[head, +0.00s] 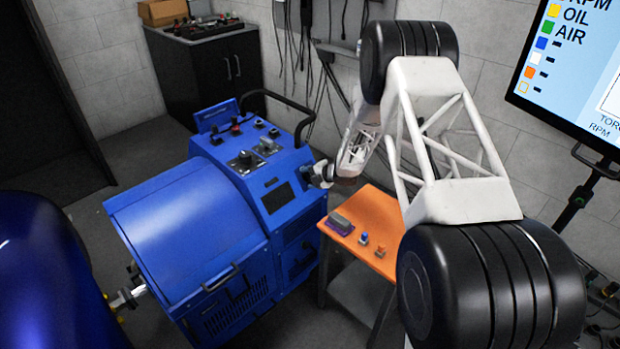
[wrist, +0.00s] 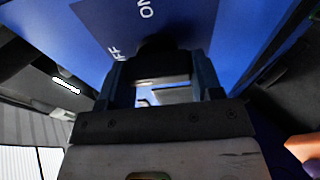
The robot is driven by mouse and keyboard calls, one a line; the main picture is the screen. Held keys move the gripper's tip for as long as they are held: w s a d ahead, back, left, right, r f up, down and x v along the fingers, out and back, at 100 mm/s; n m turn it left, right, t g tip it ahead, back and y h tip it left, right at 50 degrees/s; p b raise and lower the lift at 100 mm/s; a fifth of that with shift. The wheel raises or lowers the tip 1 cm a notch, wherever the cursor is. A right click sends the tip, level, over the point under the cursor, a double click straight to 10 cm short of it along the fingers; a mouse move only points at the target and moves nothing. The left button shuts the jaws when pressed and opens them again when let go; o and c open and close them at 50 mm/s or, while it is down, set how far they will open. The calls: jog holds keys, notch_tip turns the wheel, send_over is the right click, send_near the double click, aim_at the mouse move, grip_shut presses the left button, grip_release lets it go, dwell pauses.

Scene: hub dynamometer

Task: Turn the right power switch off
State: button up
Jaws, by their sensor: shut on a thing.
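The blue dynamometer (head: 185,225) stands at the left centre in the head view. My gripper (head: 322,174) is at the right end of its control panel; the arm hides part of this area. In the wrist view, a dark switch (wrist: 160,66) sits between the two fingers of my gripper (wrist: 162,78), which is shut on it. The blue panel (wrist: 190,22) behind it bears white lettering: "ON" at the top and, lower left, letters ending in "FF", partly covered. The switch's exact position is hard to tell because the fingers and its dark colour obscure it.
A black handle rail (head: 290,102) rises behind the panel. A screen (head: 575,60) stands far right.

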dwell(0.4)
jog(key=o, duration=0.9)
jog(key=shift+d, duration=0.1)
jog(key=shift+v, duration=3.9)
